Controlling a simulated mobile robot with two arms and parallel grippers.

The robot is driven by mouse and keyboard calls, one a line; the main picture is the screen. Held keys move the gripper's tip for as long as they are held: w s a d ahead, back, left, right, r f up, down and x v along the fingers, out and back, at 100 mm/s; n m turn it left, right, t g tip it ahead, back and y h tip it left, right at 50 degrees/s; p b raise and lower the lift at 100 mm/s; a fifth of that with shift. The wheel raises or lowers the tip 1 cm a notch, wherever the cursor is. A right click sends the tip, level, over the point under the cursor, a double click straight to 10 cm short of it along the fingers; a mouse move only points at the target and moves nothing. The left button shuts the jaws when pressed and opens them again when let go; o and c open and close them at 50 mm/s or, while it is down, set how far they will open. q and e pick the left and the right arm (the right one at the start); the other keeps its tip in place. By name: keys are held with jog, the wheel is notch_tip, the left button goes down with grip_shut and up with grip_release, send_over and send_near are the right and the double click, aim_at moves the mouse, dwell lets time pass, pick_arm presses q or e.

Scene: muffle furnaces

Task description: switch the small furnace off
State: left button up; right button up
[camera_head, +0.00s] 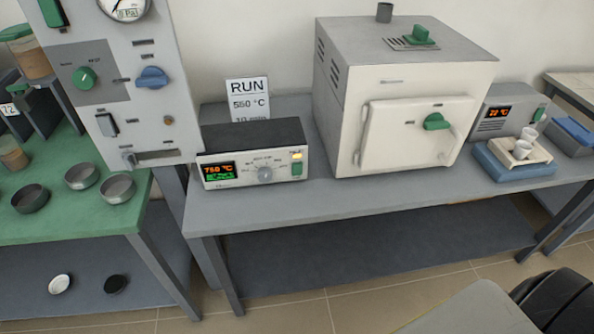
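A white box furnace (410,90) with a shut cream door (412,135) and a green door handle (436,121) stands on the grey bench. Left of it is a control box (252,150) with a lit display (220,171) reading about 750 °C, a grey dial (265,174), a lit yellow lamp (297,156) and a green switch (297,169). At the right is a smaller grey unit (507,115) with a lit red display (497,112), about 22 °C, and a green switch (539,114). I cannot tell which the task calls small.
A sign (248,100) reading RUN stands behind the control box. A grey panel (120,80) with a gauge and knobs stands at the left.

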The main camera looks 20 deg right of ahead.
grip_shut()
dwell(1.2)
jog(key=shift+w+d, duration=0.1)
